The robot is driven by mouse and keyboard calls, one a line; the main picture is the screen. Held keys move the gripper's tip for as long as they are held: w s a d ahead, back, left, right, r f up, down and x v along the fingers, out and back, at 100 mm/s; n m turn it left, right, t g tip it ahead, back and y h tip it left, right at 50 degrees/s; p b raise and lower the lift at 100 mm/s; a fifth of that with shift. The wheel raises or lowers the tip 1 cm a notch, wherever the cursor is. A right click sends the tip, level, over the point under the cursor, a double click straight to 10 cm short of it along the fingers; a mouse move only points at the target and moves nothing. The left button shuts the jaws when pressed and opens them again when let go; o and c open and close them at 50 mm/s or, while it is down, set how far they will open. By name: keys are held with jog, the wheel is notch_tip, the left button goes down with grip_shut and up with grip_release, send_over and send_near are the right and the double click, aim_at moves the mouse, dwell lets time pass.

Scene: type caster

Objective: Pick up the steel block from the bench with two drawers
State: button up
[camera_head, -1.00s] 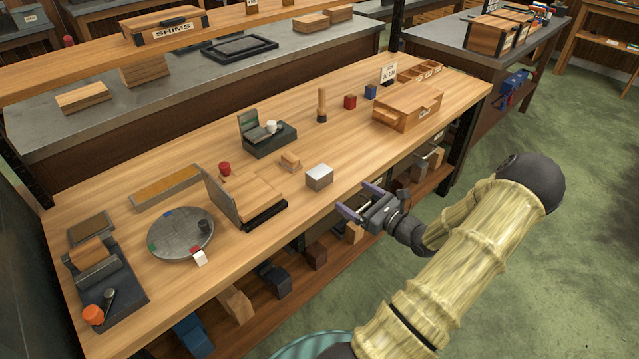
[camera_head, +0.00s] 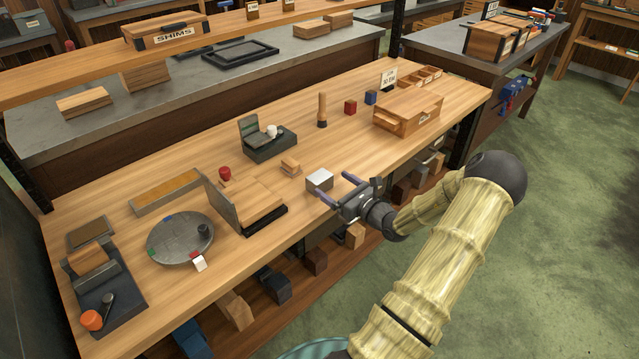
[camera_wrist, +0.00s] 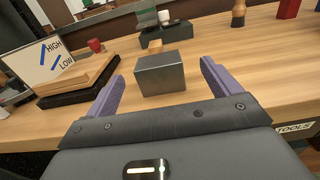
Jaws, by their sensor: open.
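The steel block (camera_head: 320,180) is a small silver-grey block on the wooden bench (camera_head: 330,230), close to the front edge. In the wrist view the steel block (camera_wrist: 160,74) stands upright on the bench top, ahead of and between my two purple fingers. My gripper (camera_head: 336,188) is open and empty, just to the right of the block in the head view. In the wrist view my gripper (camera_wrist: 162,85) has its fingers spread wider than the block, with one on each side of its near end. I cannot tell whether either finger touches it. No drawer is clearly shown open.
A wooden stand with a black base (camera_head: 256,208) is left of the block, and a small wooden piece (camera_head: 290,166) lies behind it. A dark device (camera_head: 268,142) stands further back. A wooden box (camera_head: 408,110) is at the right.

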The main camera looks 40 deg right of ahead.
aim_at(315, 173)
jog(key=shift+w+a, duration=0.1)
jog(key=shift+w, duration=1.45)
jog(key=w, duration=0.3)
jog(key=w+a, duration=0.1)
jog(key=w, duration=0.1)
jog(key=shift+d, duration=0.1)
jog(key=c, duration=1.9)
jog(key=shift+w+r, duration=0.1)
grip_shut()
